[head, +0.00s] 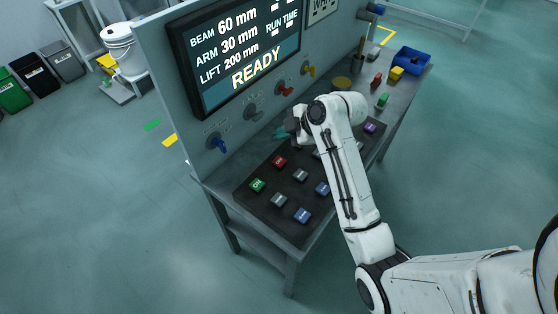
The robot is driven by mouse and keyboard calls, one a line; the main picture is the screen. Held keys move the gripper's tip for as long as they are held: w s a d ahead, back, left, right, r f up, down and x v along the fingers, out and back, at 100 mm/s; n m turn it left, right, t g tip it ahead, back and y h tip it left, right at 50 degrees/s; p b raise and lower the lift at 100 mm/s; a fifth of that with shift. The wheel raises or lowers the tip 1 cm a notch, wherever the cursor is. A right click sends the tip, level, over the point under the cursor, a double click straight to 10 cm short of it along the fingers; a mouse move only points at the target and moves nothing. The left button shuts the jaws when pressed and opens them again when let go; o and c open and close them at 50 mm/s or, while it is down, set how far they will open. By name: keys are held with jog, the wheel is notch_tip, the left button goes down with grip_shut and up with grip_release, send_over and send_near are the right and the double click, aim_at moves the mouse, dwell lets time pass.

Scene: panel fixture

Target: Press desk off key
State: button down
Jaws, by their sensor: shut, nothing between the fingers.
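The key desk is a dark sloped panel (250,205) with rows of coloured keys. A red key (279,161) sits at the back of its left part; its label is too small to read. A green key (257,185) marked ON is in front and to the left of it. My gripper (281,133) is over the back edge of the desk, behind the red key and apart from it. It is shut and empty, with its fingers small in view. My arm hides part of the desk's right half.
Grey keys (278,200), blue keys (303,215) and a purple key (370,127) share the desk. An upright panel behind carries a READY screen (238,50) and blue (217,144), red (285,90) and yellow knobs. A blue bin (411,60) and small blocks lie on the far right.

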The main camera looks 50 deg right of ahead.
aim_at(282, 163)
jog(key=shift+d, duration=0.2)
notch_tip(282, 163, down, 9)
jog(key=b, duration=0.7)
jog(key=shift+r, duration=0.1)
dwell(2.0)
jog(key=shift+f, duration=0.4)
jog(key=shift+f+b, duration=0.45)
jog(key=shift+b, duration=0.05)
dwell(0.5)
dwell(0.4)
jog(key=shift+r+p, duration=0.75)
jog(key=shift+r, duration=0.15)
